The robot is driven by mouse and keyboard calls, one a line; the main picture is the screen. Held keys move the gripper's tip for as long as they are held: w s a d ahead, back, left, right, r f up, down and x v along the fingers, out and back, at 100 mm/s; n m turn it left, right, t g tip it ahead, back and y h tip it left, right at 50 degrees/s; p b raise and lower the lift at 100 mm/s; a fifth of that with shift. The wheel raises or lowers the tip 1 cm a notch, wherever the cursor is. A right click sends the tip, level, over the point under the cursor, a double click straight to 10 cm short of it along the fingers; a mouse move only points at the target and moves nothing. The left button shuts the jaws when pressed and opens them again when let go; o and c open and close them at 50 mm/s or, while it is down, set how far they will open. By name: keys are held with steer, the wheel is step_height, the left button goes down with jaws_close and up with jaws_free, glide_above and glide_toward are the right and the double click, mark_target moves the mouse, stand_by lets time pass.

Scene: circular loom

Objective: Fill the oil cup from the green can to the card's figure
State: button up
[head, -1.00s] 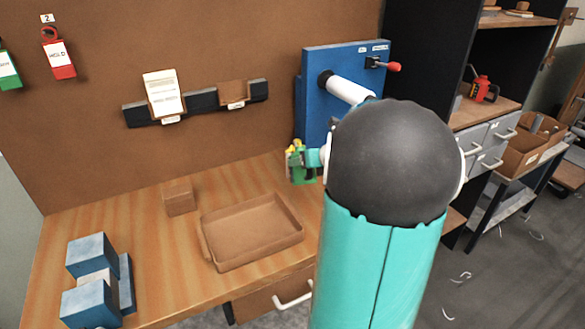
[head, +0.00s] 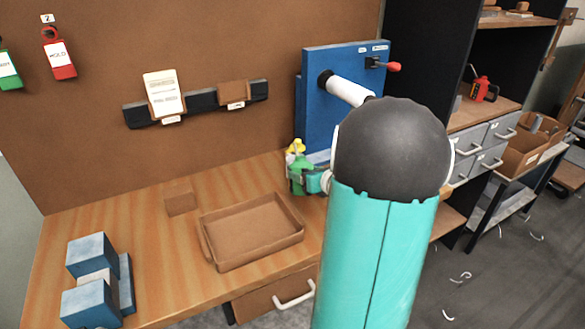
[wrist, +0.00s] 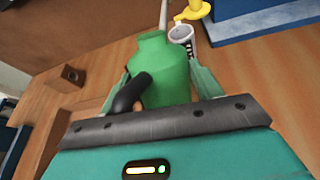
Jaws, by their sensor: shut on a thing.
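The green can (wrist: 160,68) is held between the fingers of my gripper (wrist: 162,85), with its black handle towards the wrist camera. Its thin spout points away from me, just left of the oil cup (wrist: 181,34) in that picture. The cup is clear-walled with a dark-and-white marked strip and an open yellow lid (wrist: 193,10). I cannot tell the oil level or whether oil flows. In the head view the can (head: 299,180) is at the blue panel's foot, beneath the yellow lid (head: 296,147). The card (head: 163,93) stands on the wall rail; its writing is too small to read.
A brown tray (head: 252,232), a small wooden block (head: 180,200) and a blue fixture (head: 95,270) sit on the bench. A red can (head: 482,88) stands on the right shelf.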

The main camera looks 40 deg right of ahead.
steer(key=f+t, duration=0.1)
steer(key=f, duration=0.1)
steer(key=f+t, duration=0.1)
steer(key=f, duration=0.1)
steer(key=shift+w+d+n+t+h, duration=0.25)
steer(key=shift+w+n+t+h, duration=0.05)
steer(key=shift+h, duration=0.1)
steer(key=shift+f+h, duration=0.1)
steer(key=shift+h, duration=0.2)
steer(key=s+a+r, duration=0.2)
steer(key=s+r, duration=0.2)
steer(key=r, duration=0.1)
steer(key=shift+a, duration=0.35)
